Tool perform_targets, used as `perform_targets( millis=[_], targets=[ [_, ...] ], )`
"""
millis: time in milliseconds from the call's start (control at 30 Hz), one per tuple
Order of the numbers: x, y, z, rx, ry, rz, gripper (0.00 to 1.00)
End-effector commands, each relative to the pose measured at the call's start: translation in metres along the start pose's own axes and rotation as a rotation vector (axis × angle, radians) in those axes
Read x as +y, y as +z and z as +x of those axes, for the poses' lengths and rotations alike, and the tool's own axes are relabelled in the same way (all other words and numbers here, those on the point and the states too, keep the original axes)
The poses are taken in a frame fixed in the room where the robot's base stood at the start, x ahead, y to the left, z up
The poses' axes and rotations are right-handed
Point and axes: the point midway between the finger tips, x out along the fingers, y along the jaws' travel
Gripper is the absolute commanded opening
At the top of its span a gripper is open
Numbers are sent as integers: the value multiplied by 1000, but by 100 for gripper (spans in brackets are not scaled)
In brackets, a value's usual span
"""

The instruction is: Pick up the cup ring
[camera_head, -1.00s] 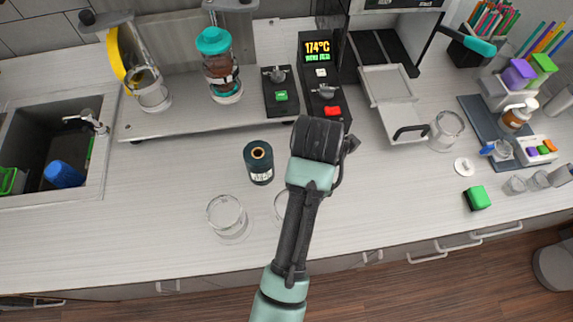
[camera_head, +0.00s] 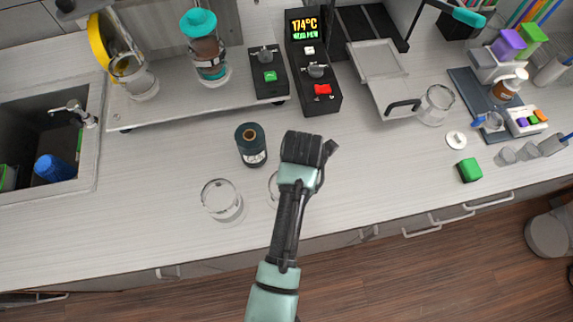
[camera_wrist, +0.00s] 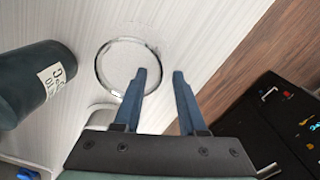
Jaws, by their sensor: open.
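A clear round rim (camera_wrist: 128,68), which may be the cup ring, lies on the white counter in the wrist view, just beyond and left of my gripper (camera_wrist: 159,75). Its left finger overlaps the rim's right edge in the picture; I cannot tell whether they touch. The fingers are apart with nothing between them. In the head view my gripper (camera_head: 306,148) is over the counter, its fingers hidden. A clear cup-like piece (camera_head: 222,199) stands to its left. A second clear piece (camera_head: 272,187) is partly hidden behind my arm. I cannot tell which is the ring.
A dark labelled cylinder (camera_head: 251,146) stands left of my gripper; it also shows in the wrist view (camera_wrist: 35,80). The control box (camera_head: 312,75) reading 174°C is behind. A green block (camera_head: 469,170) lies right. The sink (camera_head: 45,145) is left. Front counter left is clear.

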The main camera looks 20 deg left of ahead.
Motion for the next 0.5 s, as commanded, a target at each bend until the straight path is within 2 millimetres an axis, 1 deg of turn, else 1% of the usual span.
perform_targets(
  millis=[100,233,333,500],
  targets=[
    [-1,-2,15,2,-2,0,41],
    [0,-1,28,1,-1,0,41],
    [0,-1,31,-1,0,0,41],
    [0,-1,31,-1,1,0,41]
  ],
)
